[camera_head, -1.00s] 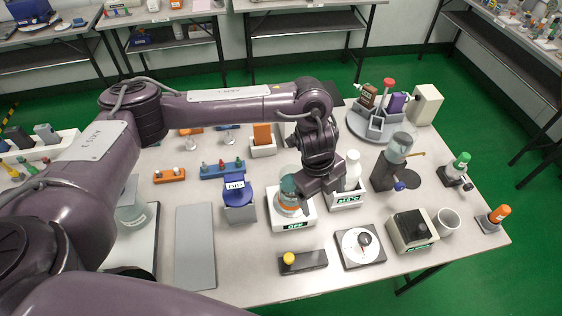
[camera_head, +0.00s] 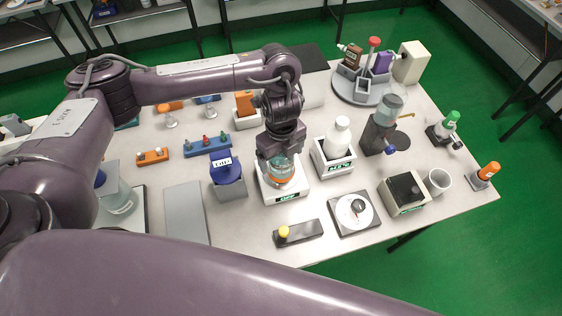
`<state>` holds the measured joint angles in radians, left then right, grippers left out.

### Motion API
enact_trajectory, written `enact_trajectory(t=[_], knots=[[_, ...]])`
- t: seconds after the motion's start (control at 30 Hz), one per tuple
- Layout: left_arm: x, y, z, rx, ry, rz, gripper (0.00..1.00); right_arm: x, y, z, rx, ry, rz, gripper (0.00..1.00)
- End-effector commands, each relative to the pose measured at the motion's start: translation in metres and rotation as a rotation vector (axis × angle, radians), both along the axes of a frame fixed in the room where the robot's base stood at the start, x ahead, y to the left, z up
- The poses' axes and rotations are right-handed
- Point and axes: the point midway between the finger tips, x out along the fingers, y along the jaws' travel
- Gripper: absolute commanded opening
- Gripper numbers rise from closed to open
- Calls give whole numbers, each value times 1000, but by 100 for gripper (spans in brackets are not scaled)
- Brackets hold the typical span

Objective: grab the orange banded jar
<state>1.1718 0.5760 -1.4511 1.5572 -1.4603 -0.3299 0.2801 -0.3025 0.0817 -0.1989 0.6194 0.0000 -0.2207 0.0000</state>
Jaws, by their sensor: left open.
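The orange banded jar (camera_head: 281,181), clear with a teal upper part and an orange band, stands upright on a white-topped device (camera_head: 300,190) near the middle of the table. My left gripper (camera_head: 281,161) points down at the jar's top and is open. Its fingers overlap the upper part of the jar in this view. I cannot tell whether they touch it. The jar's far side and part of its top are hidden by the gripper. My right gripper is not in view.
A white bottle (camera_head: 338,138) in a white holder stands close right. A black block with a yellow knob (camera_head: 297,233) lies in front. A grey flat plate (camera_head: 186,212) lies at left.

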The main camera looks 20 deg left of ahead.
Motion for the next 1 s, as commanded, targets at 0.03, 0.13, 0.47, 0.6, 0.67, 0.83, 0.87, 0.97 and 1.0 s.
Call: enact_trajectory(t=[0.03,0.13,0.47,0.6,0.67,0.83,0.87,0.97,1.0], knots=[[-1,0,-8,-2,3,2,88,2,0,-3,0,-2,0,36],[0,0,-12,-1,1,1,88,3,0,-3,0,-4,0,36],[0,0,-12,-1,-1,0,73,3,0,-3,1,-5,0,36],[0,0,-12,-1,-1,0,55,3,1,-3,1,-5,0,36],[0,0,-12,-1,-1,0,47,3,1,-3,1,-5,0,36],[0,0,-12,-1,-1,0,25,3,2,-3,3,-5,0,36],[0,0,-12,-1,-1,0,21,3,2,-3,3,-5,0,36],[1,0,-11,-2,-2,0,21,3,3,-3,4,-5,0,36],[1,0,-11,-2,-2,0,21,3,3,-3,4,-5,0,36]])
